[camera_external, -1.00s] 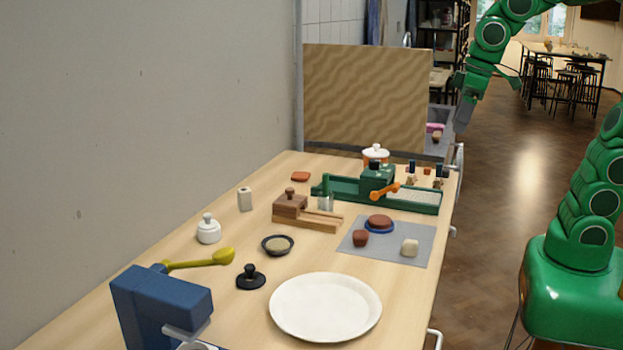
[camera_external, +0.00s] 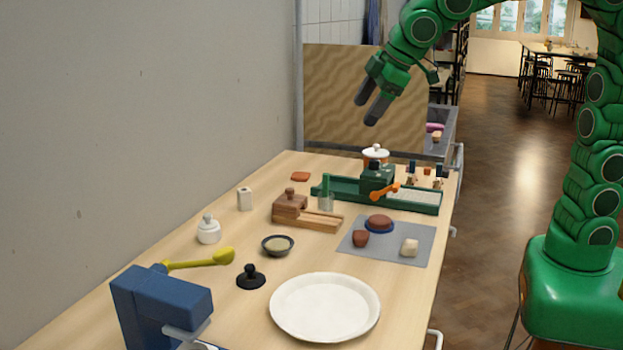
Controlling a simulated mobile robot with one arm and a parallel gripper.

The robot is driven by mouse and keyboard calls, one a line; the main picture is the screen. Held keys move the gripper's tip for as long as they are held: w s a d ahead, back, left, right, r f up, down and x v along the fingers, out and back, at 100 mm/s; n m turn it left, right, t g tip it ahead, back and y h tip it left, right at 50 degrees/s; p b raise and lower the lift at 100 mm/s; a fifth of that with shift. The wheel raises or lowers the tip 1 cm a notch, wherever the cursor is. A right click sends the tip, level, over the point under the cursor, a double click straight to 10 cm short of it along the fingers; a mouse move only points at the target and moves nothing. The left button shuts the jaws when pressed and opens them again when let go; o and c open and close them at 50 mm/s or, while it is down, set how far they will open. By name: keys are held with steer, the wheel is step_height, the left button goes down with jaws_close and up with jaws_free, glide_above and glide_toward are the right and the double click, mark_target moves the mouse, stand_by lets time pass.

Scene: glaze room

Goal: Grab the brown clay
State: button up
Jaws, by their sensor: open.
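A small reddish-brown lump of clay (camera_external: 360,239) sits on the left part of a grey mat (camera_external: 425,232). A flatter brown round piece (camera_external: 380,220) lies on a blue dish (camera_external: 368,229) just behind it, also on the mat; I cannot tell for sure which of the two is the brown clay. A cream lump (camera_external: 409,248) sits at the mat's right. My gripper (camera_external: 367,111) is open and empty, high above the far part of the table, in front of the brown patterned board. Its two dark fingers point down and to the left.
A white plate (camera_external: 325,307) lies in front. A blue machine (camera_external: 160,305) stands at the near left.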

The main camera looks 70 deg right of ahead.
steer(key=s+a+f+n+g+h, duration=0.1)
steer(key=a+f+n+g+h, duration=0.15)
steer(key=f+n+h, duration=0.9)
steer(key=n+t+y, duration=0.2)
steer(key=n+t, duration=0.1)
steer(key=n, duration=0.2)
glide_toward(363, 235)
steer(key=shift+w+d+r+m, duration=0.15)
steer(key=shift+w+d+r, duration=0.05)
steer(key=shift+w+d, duration=0.2)
steer(key=shift+w+d+r+m, duration=0.1)
steer(key=shift+w+d+r, duration=0.15)
steer(key=shift+d, duration=0.25)
steer(key=shift+s+a+f+n, duration=0.2)
steer(key=shift+f+n, duration=0.35)
steer(key=shift+n, duration=0.15)
steer(key=shift+w+d+f+t, duration=0.15)
steer(key=shift+d+f+t, duration=0.05)
steer(key=shift+t, duration=0.05)
steer(key=shift+x, duration=1)
steer(key=shift+s+f+x, duration=0.1)
steer(key=shift+f+x, duration=0.05)
steer(key=shift+x, duration=1.15)
steer(key=shift+s+f+x, duration=0.1)
steer(key=shift+f+x, duration=0.1)
steer(key=shift+x, duration=1.1)
steer(key=c, duration=1.1)
